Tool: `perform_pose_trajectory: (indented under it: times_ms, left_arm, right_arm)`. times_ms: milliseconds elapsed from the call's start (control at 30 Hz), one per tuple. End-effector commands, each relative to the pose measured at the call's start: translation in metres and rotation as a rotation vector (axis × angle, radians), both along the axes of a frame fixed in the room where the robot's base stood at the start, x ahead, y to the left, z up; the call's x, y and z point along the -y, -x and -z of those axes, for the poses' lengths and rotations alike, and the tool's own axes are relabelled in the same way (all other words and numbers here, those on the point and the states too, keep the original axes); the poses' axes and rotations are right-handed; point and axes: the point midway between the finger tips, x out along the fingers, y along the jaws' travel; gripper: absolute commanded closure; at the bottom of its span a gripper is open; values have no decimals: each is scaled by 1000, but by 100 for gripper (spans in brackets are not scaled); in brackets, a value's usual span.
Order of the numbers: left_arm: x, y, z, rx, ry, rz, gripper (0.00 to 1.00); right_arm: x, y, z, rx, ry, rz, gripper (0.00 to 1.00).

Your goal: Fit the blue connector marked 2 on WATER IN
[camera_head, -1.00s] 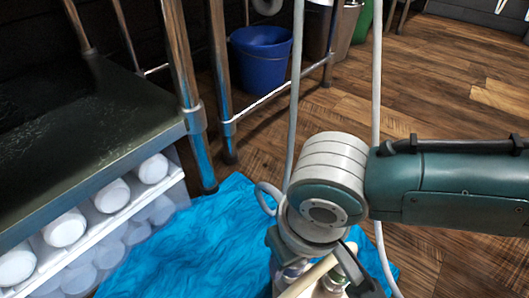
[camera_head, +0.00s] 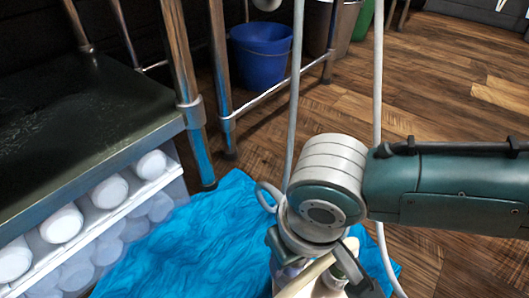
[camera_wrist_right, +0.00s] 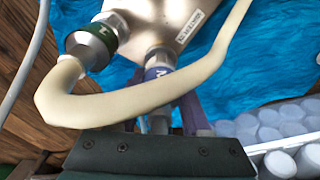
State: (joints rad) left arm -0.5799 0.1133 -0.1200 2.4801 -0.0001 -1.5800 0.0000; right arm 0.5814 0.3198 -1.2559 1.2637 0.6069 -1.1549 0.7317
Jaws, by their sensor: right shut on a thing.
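In the right wrist view, the blue connector marked 2 (camera_wrist_right: 157,74) is a metal fitting with a blue band, close against the underside of a metal block (camera_wrist_right: 165,18). I cannot tell whether it touches or is seated on a port. The block's small printed label (camera_wrist_right: 190,26) is too small to read surely. My right gripper (camera_wrist_right: 172,110) is shut on the blue connector. A cream hose crosses in front and partly hides the connector and jaws. In the head view the right gripper is mostly hidden below my wrist. My left gripper is out of view.
A green-banded connector (camera_wrist_right: 92,43) sits on the block's left, joined to the cream hose (camera_wrist_right: 130,108). A blue cloth (camera_head: 190,245) lies beneath. A dark bench (camera_head: 80,120) stands left above a crate of white rounded containers (camera_head: 110,190). A blue bucket (camera_head: 262,55) stands behind.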

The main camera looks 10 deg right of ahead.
Motion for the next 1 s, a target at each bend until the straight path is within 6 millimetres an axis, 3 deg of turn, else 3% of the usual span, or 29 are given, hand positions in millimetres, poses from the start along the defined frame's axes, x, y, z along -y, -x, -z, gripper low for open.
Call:
perform_pose_trajectory:
  times_ms: [700,733,1000]
  left_arm:
    - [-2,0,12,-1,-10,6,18]
    - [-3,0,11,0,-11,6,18]
    - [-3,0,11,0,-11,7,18]
  right_arm:
    - [0,0,15,0,-1,-1,100]
    - [0,0,14,1,-1,-1,49]
    - [0,0,14,0,-1,-1,19]
